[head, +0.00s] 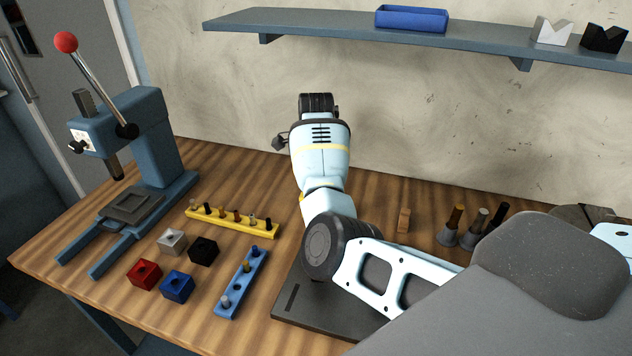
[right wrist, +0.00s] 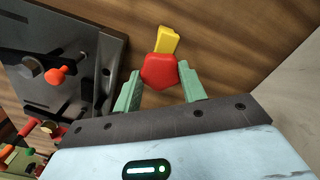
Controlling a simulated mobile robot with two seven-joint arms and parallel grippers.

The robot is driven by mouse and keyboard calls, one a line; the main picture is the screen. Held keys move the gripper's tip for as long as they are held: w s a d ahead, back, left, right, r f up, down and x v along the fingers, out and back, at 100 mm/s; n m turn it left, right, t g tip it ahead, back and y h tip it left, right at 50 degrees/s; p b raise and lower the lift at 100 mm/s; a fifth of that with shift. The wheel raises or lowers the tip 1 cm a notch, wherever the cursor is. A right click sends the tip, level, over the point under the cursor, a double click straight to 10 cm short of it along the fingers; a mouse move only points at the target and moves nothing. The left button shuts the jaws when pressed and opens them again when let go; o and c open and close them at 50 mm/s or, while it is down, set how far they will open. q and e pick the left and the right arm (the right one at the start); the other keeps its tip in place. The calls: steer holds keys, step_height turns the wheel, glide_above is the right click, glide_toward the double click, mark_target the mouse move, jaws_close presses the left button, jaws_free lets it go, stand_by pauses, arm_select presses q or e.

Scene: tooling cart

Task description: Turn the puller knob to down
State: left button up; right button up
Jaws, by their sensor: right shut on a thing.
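A red knob (right wrist: 160,72) with a yellow pointer (right wrist: 167,40) shows in the right wrist view. The yellow pointer sticks out toward the top of that picture, leaning slightly right. My right gripper (right wrist: 160,82) has its two green fingers on either side of the red knob and is shut on it. In the head view, my arm reaches over the middle of the bench, and the knob and the fingertips are hidden there. My left gripper is not in view.
A blue press (head: 150,130) with a red-balled lever stands at the left. Coloured blocks, a yellow peg rail (head: 232,224) and a blue peg rail (head: 243,280) lie before it. In the right wrist view, a dark panel (right wrist: 85,45) with orange-red knobs is close at left.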

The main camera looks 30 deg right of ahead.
steer(key=n, duration=0.4)
steer(key=shift+n, duration=0.3)
steer(key=n, duration=0.4)
steer(key=shift+n, duration=0.3)
steer(key=n, duration=0.4)
steer(key=shift+n, duration=0.3)
steer(key=n, duration=1.3)
steer(key=shift+n, duration=5)
